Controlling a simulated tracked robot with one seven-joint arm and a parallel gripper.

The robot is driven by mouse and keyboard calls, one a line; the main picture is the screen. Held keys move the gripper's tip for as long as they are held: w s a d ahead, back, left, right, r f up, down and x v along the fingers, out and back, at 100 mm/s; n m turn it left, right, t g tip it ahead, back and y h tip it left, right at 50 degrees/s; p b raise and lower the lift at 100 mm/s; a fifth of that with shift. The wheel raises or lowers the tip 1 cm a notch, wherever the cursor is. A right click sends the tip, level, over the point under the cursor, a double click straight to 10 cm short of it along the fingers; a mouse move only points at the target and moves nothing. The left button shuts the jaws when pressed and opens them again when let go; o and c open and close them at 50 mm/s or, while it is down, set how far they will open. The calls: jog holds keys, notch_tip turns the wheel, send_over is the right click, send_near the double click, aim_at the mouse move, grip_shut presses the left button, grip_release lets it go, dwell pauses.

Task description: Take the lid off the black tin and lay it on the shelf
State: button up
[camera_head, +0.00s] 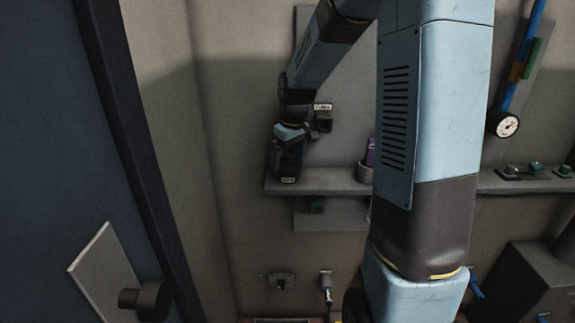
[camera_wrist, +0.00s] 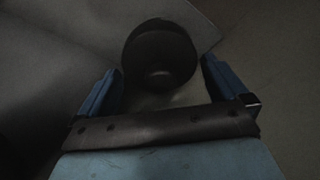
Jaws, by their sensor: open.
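The black tin (camera_head: 288,172) stands at the left end of the wall shelf (camera_head: 330,184), with a small pale label low on its front. My gripper (camera_head: 288,147) points down over it; its fingers are hard to make out from the tin in the head view. In the wrist view a dark round shape (camera_wrist: 159,52), apparently the tin's top, lies between and just beyond the two blue fingers of my open gripper (camera_wrist: 160,88). I cannot tell in this dim light whether the lid is on the tin, or whether the fingers touch it.
A grey cup-like holder with a purple item (camera_head: 370,152) stands further right on the shelf, partly behind my arm. A labelled dark fixture (camera_head: 322,122) is on the wall right of the tin. The shelf between tin and holder looks clear. A gauge (camera_head: 507,124) hangs at right.

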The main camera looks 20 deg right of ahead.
aim_at(287, 155)
jog(key=shift+f, duration=0.1)
jog(key=c, duration=0.5)
jog(key=shift+r, duration=0.5)
notch_tip(287, 155, up, 3)
jog(key=shift+s+f, duration=0.1)
jog(key=shift+f, duration=0.05)
jog(key=s+d+r, duration=0.2)
jog(key=s+r, duration=0.2)
jog(key=s, duration=0.2)
jog(key=s+d+r, duration=0.2)
jog(key=s+r, duration=0.3)
jog(key=s, duration=0.2)
jog(key=shift+d+r, duration=0.2)
jog(key=shift+d, duration=0.1)
